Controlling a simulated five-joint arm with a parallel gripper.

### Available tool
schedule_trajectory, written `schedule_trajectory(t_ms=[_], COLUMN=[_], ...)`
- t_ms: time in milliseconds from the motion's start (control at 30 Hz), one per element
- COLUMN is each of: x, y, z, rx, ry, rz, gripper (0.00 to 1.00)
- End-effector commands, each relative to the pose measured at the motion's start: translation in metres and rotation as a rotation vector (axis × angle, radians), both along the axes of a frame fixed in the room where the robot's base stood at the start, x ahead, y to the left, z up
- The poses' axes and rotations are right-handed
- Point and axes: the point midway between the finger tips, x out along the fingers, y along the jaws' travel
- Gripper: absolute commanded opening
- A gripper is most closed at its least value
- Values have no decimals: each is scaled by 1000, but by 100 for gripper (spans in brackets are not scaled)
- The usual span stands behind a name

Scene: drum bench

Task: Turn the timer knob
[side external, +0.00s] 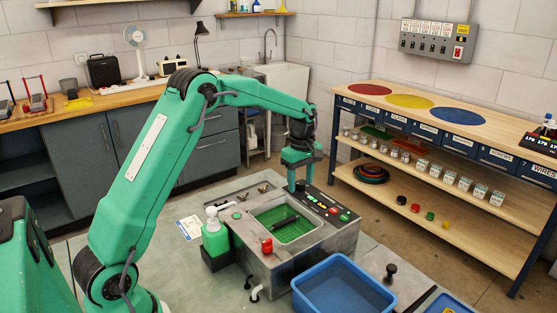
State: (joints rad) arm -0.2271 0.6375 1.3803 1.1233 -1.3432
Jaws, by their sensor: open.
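A grey metal unit (330,240) with a green-floored basin stands on the bench. Its dark control panel (327,204) runs along the far right edge, with small red and green lights or buttons. My gripper (296,185) points down over the far left end of this panel. Its jaws are open, but the gap between them is too small to make out. I cannot pick out the timer knob for sure; it may be hidden at or behind my fingertips. I cannot tell whether the fingers touch anything.
A green bottle (215,236) stands in a dark holder left of the unit. A red knob (267,245) is on the unit's near side. A blue bin (340,287) is in front. A wooden shelf bench (385,150) stands beyond, to the right.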

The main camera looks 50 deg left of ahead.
Motion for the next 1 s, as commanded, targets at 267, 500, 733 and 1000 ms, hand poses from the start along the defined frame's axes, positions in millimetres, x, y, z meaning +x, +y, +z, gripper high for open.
schedule_trajectory(t_ms=[267,500,733,1000], x=[0,0,0,0], y=[0,0,0,0], z=[0,0,0,1], rx=[0,0,0,0], ry=[0,0,0,0], rz=[0,-12,-81,-260], gripper=[6,6,6,6])
